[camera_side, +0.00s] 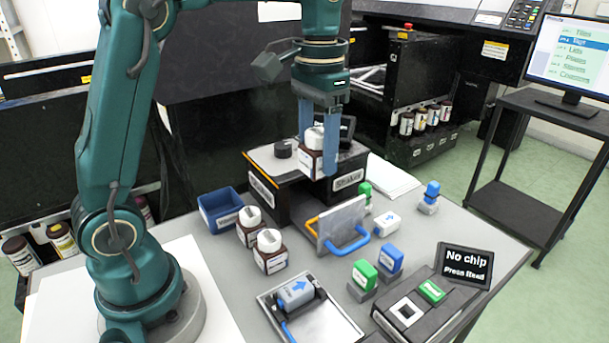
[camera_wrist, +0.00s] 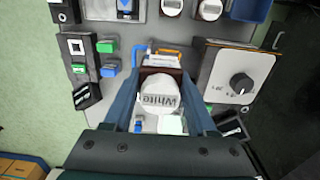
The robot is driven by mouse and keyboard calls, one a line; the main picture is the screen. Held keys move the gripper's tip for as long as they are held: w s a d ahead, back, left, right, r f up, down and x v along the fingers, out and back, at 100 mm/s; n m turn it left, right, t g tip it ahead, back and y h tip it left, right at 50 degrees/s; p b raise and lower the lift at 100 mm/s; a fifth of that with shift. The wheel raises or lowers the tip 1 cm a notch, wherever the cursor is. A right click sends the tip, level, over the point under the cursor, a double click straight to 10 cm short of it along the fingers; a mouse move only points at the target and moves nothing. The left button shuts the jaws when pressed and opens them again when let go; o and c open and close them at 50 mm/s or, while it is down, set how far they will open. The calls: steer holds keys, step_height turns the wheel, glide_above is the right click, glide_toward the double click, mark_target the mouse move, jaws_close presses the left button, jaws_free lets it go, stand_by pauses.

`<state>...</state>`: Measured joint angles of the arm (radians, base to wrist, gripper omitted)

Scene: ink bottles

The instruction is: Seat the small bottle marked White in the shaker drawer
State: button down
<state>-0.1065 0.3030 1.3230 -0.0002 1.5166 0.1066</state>
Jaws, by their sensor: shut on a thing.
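My gripper (camera_side: 319,160) hangs above the right part of the black shaker (camera_side: 262,187). Its two blue fingers are shut on the White bottle (camera_side: 309,163), a dark brown bottle with a white cap, which looks upright. In the wrist view the cap (camera_wrist: 158,97) reads "White" between the fingers (camera_wrist: 161,66). The drawer's inside is hidden. The shaker's top with its dark knob shows in the wrist view (camera_wrist: 212,72).
Two white-capped bottles (camera_side: 249,222) (camera_side: 270,246) and a blue bin (camera_side: 220,210) stand left of the plate. In front lie a metal tray (camera_side: 335,325) with a blue-labelled cartridge and a chip reader (camera_side: 395,325) with a "No chip" display (camera_side: 465,265). Green and blue blocks stand right.

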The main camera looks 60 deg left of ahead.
steer(key=w+a, duration=0.2)
steer(key=w, duration=0.2)
steer(key=shift+w+a+f, duration=0.1)
steer(key=shift+f, duration=3.45)
steer(key=shift+w+a+f, duration=0.1)
steer(key=shift+f, duration=3.45)
steer(key=shift+s+f, duration=0.1)
steer(key=shift+f, duration=0.6)
steer(key=shift+c, duration=0.6)
jaws_free()
steer(key=shift+d, duration=0.1)
steer(key=c, duration=0.3)
steer(key=shift+o, duration=1.4)
